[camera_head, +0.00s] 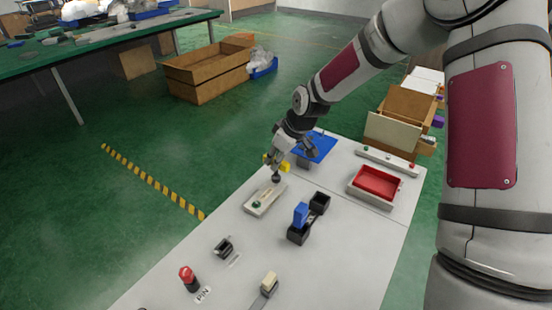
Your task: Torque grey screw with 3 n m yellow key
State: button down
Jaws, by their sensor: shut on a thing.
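My gripper (284,160) is at the far left part of the white table, shut on the yellow key (269,162). The yellow shows beside the fingers, and part of the key is hidden by them. Just below is a dark grey round piece (276,178) at the far end of a beige block (266,197). I cannot tell whether it is the grey screw or the key's lower end, nor whether the two touch. A dark green round piece (257,204) sits at the block's near end.
A blue piece (301,213) stands in a black holder (298,235) right of the block. Beyond are a red tray (376,182) and a blue panel (318,148). A red knob (187,275), a black fixture (223,246) and a beige-topped lever (268,284) are nearer.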

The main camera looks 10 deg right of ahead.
jog(key=shift+f, duration=0.2)
jog(key=shift+f, duration=0.35)
jog(key=shift+f+b, duration=0.25)
jog(key=shift+b, duration=0.1)
jog(key=shift+a+r+m, duration=0.1)
jog(key=shift+a+m, duration=0.05)
jog(key=shift+m, duration=0.15)
jog(key=m+t+h, duration=0.1)
jog(key=m, duration=0.2)
jog(key=shift+r+p, duration=1.2)
jog(key=shift+r, duration=1.3)
